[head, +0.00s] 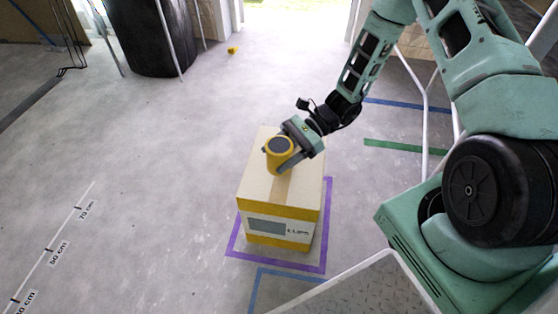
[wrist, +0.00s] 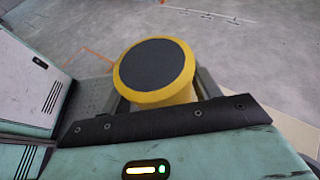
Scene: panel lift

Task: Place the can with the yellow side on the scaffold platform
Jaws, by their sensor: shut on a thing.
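A yellow can (head: 279,156) with a dark grey round end is in my gripper (head: 290,152), over the top of a cardboard box (head: 256,185) in the head view. I cannot tell whether the can touches the box top. In the wrist view the can (wrist: 154,70) sits between the fingers of my gripper (wrist: 160,92), its dark end towards the camera and its yellow side showing below. The fingers are shut on it. A white-edged mesh surface (head: 350,290) shows at the lower right of the head view; I cannot tell whether it is the scaffold platform.
The box stands inside purple floor tape (head: 325,235), with blue tape (head: 262,280) in front. White poles (head: 428,95) stand behind my arm at the right. A dark cylinder (head: 145,40) stands at the back left. The floor at left is mostly clear.

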